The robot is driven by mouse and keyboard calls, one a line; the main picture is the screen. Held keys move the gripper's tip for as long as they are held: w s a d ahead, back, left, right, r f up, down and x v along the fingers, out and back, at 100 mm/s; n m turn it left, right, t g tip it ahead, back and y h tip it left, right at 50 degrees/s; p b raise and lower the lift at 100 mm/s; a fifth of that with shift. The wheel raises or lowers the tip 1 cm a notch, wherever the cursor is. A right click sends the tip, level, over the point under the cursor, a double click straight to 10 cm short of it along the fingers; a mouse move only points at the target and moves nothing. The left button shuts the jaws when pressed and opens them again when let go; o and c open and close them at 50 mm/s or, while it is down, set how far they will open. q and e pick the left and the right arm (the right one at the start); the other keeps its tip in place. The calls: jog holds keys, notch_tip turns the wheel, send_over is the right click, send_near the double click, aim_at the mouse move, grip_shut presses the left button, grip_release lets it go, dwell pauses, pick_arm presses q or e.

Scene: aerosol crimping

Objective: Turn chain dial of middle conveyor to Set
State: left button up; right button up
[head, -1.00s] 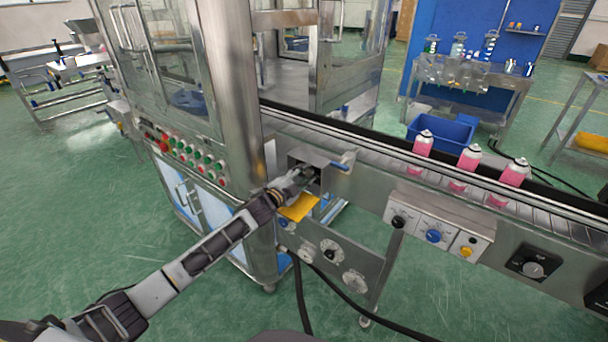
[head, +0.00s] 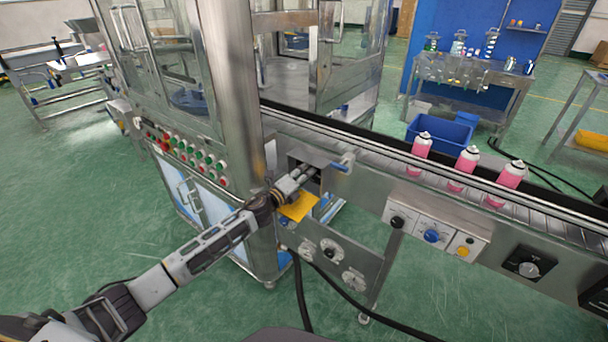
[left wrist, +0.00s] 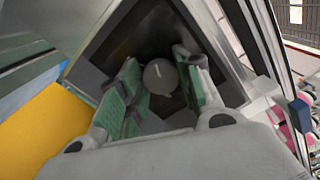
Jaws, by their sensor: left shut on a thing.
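A round grey dial (left wrist: 160,77) with a pale line on its face sits inside a dark, open-fronted metal housing. In the head view this housing (head: 299,164) is fixed to the conveyor's side, beside the machine's steel post. My left gripper (head: 314,173) reaches into it from the left. In the left wrist view its two green-padded fingers stand on either side of the dial, shut on it. The pale line is near upright in that view. The dial's scale and labels cannot be read. My right gripper is not in view.
The conveyor (head: 370,155) carries pink cans (head: 463,168). A yellow plate (head: 299,207) lies just under my left gripper. More dials sit on a lower plate (head: 335,258).

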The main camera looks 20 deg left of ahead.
pick_arm(q)
jog(key=m, duration=0.5)
jog(key=shift+m, duration=0.3)
jog(key=m, duration=0.2)
jog(key=shift+s+d+m+p, duration=0.1)
jog(key=shift+m+p, duration=0.2)
jog(key=shift+m, duration=0.1)
jog(key=m, duration=0.3)
jog(key=shift+m+p, duration=0.35)
jog(key=shift+m, duration=0.25)
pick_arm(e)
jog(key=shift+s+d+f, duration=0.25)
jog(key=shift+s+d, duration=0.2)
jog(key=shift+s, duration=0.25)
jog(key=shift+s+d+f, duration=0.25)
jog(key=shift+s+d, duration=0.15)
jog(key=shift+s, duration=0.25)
